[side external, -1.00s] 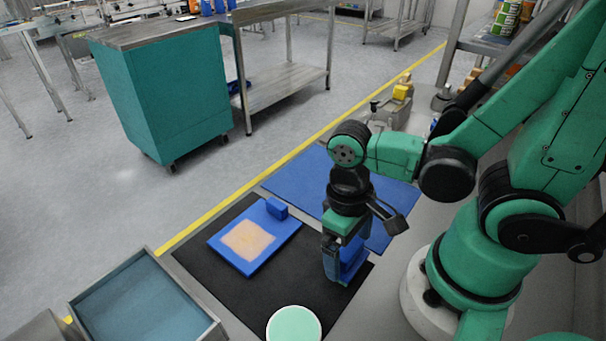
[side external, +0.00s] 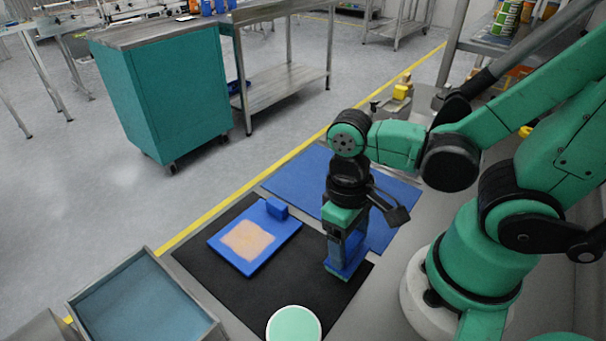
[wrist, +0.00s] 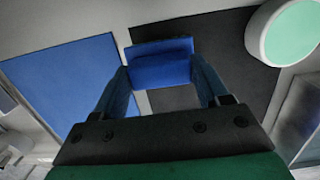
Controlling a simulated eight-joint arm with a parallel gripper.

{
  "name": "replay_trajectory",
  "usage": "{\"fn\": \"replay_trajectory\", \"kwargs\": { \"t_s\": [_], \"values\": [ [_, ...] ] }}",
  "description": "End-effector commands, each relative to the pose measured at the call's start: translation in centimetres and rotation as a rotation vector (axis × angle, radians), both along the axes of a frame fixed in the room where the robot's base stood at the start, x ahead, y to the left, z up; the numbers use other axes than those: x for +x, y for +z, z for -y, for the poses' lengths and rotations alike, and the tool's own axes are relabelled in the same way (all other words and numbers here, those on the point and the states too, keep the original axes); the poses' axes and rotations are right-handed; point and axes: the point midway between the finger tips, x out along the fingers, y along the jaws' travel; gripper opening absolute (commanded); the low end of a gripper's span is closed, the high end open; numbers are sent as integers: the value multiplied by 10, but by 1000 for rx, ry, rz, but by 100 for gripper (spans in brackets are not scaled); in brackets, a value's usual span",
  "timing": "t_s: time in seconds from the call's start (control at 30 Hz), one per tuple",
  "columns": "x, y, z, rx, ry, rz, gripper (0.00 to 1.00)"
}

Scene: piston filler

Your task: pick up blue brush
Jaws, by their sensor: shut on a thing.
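The blue brush (wrist: 162,66) sits between the two fingers of my gripper (wrist: 160,78) in the wrist view, and both fingers press its sides. In the side view my gripper (side external: 346,250) points down over the right part of the black mat (side external: 305,292). The blue brush (side external: 342,272) shows low at the fingertips there. I cannot tell whether it touches the mat.
A blue board (side external: 222,240) with a beige patch and a small blue block (side external: 277,208) lies on the mat to the left. A round mint-green lidded thing (side external: 294,325) stands in front. A blue mat (side external: 300,185) lies behind. A grey-blue tray (side external: 140,300) is at the front left.

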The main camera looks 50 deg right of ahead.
Motion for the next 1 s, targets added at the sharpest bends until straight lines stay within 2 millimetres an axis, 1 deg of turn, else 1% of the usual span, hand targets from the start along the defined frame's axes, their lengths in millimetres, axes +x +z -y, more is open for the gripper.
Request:
{"fn": "replay_trajectory", "kwargs": {
  "t_s": [0.17,0.37,0.47,0.8,0.9,1.0],
  "values": [
    [-2,19,1,0,0,0,6],
    [-2,50,1,0,0,0,6],
    [-2,69,0,0,0,0,6],
    [-1,143,0,0,0,0,6],
    [-2,161,0,0,0,0,6],
    [-1,174,0,0,0,0,6]
  ]
}}
